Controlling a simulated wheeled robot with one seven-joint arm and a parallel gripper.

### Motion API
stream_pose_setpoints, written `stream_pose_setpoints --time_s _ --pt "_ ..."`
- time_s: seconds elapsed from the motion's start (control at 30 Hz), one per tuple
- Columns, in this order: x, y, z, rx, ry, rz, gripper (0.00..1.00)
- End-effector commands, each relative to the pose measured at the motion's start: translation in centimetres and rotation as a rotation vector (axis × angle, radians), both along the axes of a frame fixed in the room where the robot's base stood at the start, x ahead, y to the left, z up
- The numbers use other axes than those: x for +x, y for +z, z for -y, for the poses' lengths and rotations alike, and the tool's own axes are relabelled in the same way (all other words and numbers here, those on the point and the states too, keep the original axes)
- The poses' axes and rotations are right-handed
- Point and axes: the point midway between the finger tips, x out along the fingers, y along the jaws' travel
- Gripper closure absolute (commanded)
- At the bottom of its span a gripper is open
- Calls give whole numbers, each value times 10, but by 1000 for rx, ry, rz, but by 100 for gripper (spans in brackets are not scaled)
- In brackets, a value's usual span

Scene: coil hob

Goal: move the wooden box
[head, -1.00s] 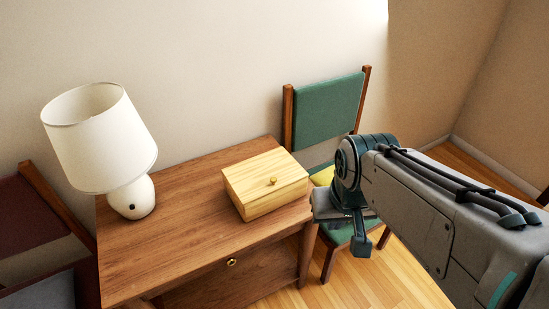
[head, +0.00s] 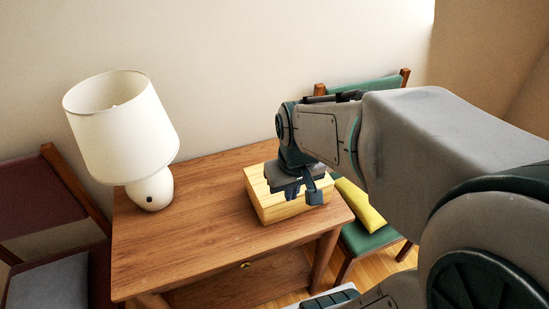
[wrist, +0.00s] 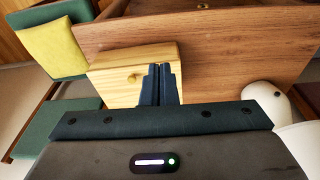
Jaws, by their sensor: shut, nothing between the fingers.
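The wooden box (head: 262,200) is pale wood with a lid and a small round knob. It sits on the right part of the wooden table's top. In the wrist view the box (wrist: 112,84) shows its knob, left of the fingers. My gripper (head: 304,197) is over the box in the head view and hides much of its lid. In the wrist view my gripper (wrist: 159,80) has its two dark fingers together, with nothing between them, overlapping the box's right part. I cannot tell whether the fingertips touch the lid.
The table (head: 185,249) has clear top to the left of the box. A white lamp (head: 152,190) stands at its back left. A green chair (head: 370,238) with a yellow cushion (head: 360,204) is at the right, and a dark red chair (head: 40,210) at the left.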

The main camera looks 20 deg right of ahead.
Motion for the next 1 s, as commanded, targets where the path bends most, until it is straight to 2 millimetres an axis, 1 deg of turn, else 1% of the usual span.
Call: stream_pose_setpoints --time_s 0.03,0.1,0.2,0.3,0.4,0.53,0.67,0.77,1.0 --pt "9 -11 11 -1 1 -31 100" --pt "21 -24 25 -2 18 -60 100" --pt "34 -44 45 -1 42 -99 100" --pt "43 -61 62 3 59 -130 100" --pt "48 -75 75 8 73 -152 100" --pt "51 -85 84 11 84 -165 100" --pt "52 -94 87 12 86 -169 100" --pt "51 -108 86 13 86 -172 100" --pt "50 -152 86 14 84 -173 100"
